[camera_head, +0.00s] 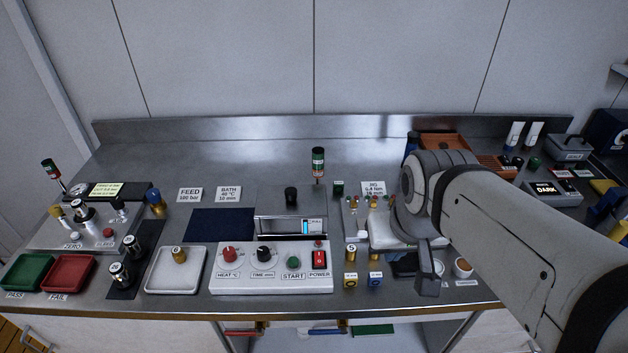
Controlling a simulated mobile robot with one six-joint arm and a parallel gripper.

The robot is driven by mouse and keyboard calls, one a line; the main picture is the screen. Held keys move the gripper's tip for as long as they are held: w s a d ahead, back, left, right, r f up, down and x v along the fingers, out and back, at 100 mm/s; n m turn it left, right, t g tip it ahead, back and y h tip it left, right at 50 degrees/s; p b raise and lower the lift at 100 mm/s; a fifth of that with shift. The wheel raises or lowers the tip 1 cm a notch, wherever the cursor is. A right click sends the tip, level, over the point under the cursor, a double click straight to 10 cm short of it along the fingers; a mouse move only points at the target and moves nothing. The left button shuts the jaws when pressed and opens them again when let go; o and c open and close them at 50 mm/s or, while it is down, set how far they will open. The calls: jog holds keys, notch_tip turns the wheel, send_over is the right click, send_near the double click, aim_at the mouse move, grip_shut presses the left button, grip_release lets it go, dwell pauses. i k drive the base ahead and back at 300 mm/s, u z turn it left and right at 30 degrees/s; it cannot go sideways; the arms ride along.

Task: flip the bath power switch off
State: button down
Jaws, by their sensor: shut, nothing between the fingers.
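The bath control panel (232,284) is a white box at the front middle of the steel bench. Its power switch (319,259) is a red rocker at the panel's right end, above the label POWER. Which way the rocker is tipped is too small to tell. A small red lamp (318,243) sits just above it. My gripper (428,287) is shut and empty, pointing down to the right of the panel, well apart from the switch. My arm comes in from the right and hides part of the bench there.
Left of the switch are the green START button (293,262), the black TIME knob (264,254) and the red HEAT knob (229,254). Small brass-topped parts (351,254) stand between panel and gripper. A white tray (150,285) lies left of the panel. The bench's back middle is clear.

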aim_at(319, 256)
jog(key=z, duration=0.85)
jog(key=k, duration=1.1)
jog(key=u, duration=0.7)
jog(key=i, duration=1)
jog(key=u, duration=0.1)
